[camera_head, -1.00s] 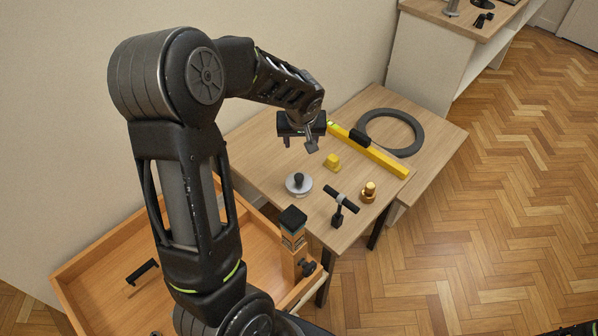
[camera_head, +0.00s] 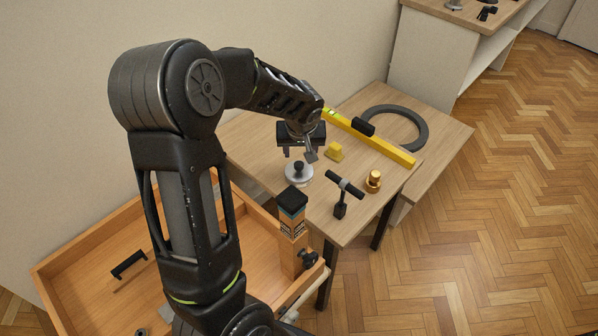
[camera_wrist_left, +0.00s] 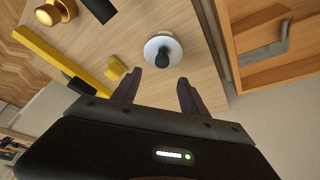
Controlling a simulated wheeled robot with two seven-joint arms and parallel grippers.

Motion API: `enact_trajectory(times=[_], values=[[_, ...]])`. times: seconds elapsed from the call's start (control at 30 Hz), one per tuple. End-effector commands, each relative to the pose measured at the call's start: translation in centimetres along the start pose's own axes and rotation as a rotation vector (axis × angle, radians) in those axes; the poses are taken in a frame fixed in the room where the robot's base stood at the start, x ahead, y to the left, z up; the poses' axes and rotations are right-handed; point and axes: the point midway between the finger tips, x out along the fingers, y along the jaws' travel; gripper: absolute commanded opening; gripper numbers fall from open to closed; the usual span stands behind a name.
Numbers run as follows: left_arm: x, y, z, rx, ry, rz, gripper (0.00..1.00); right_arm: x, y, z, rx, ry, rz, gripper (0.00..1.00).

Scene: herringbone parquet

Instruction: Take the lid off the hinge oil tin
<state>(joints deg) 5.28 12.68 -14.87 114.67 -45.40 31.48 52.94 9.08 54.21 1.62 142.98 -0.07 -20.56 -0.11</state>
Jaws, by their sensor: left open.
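A low round silver-grey tin with a black knob on its lid (camera_head: 298,172) stands on the small wooden table; I take it for the hinge oil tin. It also shows from above in the left wrist view (camera_wrist_left: 162,50), with its knob pointing toward my gripper. My left gripper (camera_head: 299,154) is open and empty, just above and behind the tin in the head view. In the left wrist view its two fingertips (camera_wrist_left: 158,80) are apart, with the knob just beyond the gap between them. The lid sits on the tin. My right gripper is not in view.
On the table (camera_head: 262,140) are a yellow block (camera_head: 334,151), a yellow level (camera_head: 385,144), a dark ring (camera_head: 424,133), a black T-handled tool (camera_head: 341,200) and a brass piece (camera_head: 373,181).

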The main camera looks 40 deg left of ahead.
Motion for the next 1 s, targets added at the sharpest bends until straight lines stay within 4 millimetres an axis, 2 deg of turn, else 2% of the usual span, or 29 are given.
enact_trajectory(times=[0.13, 0.37, 0.73, 1.0], values=[[0.4, 0.0, 0.0, 0.0, -0.001, -0.001, 0.51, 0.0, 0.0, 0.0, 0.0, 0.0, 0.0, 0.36], [2.5, -0.1, 0.1, 0.001, -0.001, -0.001, 0.51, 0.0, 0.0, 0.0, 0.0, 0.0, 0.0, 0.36], [3.0, -0.1, 0.2, 0.0, -0.001, -0.001, 0.51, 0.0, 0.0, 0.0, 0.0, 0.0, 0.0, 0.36], [6.7, -0.3, 0.7, 0.0, -0.002, -0.002, 0.51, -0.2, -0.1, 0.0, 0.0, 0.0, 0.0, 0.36]])
